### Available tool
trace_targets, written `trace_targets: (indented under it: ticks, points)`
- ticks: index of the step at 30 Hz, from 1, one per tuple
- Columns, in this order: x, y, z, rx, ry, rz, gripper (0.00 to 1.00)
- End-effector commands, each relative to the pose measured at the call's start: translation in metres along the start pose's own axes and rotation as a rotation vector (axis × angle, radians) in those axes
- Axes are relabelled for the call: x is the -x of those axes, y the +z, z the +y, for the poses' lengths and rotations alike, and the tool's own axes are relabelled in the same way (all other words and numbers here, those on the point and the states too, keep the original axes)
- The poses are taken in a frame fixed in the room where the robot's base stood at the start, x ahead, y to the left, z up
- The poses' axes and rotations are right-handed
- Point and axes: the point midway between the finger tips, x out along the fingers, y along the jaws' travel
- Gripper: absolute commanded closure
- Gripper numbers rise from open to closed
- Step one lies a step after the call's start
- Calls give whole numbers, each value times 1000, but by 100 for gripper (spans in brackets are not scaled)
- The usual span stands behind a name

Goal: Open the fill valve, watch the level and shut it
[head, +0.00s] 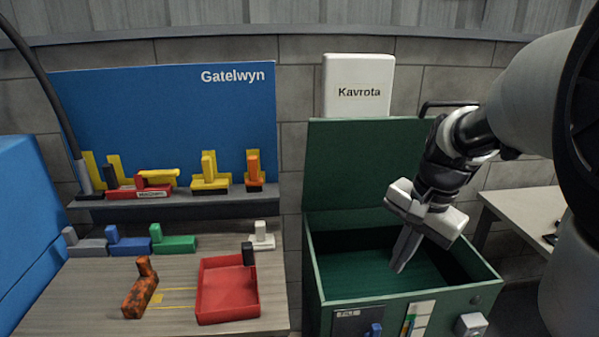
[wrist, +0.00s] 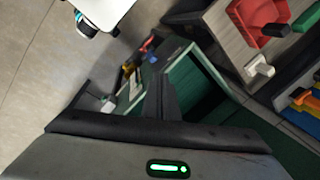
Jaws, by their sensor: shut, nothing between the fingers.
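A green open-topped box (head: 330,285) with its lid raised stands right of the bench. On its front are a dark labelled panel, a small blue handle (head: 374,330) at the picture's bottom edge, a coloured strip (head: 409,318) that may be the level gauge, and a grey-white fitting (head: 471,325). I cannot tell for sure which is the fill valve. In the wrist view the box (wrist: 180,75) shows with the blue handle (wrist: 153,59) on its front. My gripper (head: 400,265) is shut and empty, pointing down over the box's opening. It also shows in the wrist view (wrist: 160,85).
On the left bench are a red tray (head: 228,316), a rusty orange-brown part (head: 139,292) and coloured blocks. A blue Gatelwyn board (head: 165,115) stands behind. A white Kavrota box (head: 357,88) is on the wall. A pale table (head: 525,212) stands at right.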

Motion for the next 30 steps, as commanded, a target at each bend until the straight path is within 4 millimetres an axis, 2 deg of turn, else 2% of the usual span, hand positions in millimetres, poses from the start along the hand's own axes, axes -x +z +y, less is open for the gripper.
trace_targets:
  ticks: [1, 6, 9, 12, 15, 18, 30]
  points:
    - [-29, -17, 7, -85, 16, -31, 100]
    - [-94, -63, 25, -352, 57, -107, 100]
    - [-125, -83, 37, -476, 79, -140, 100]
    - [-149, -97, 46, -568, 95, -163, 100]
    - [-163, -104, 53, -623, 105, -176, 100]
    - [-169, -108, 56, -648, 110, -182, 100]
    - [-172, -107, 56, -650, 111, -183, 100]
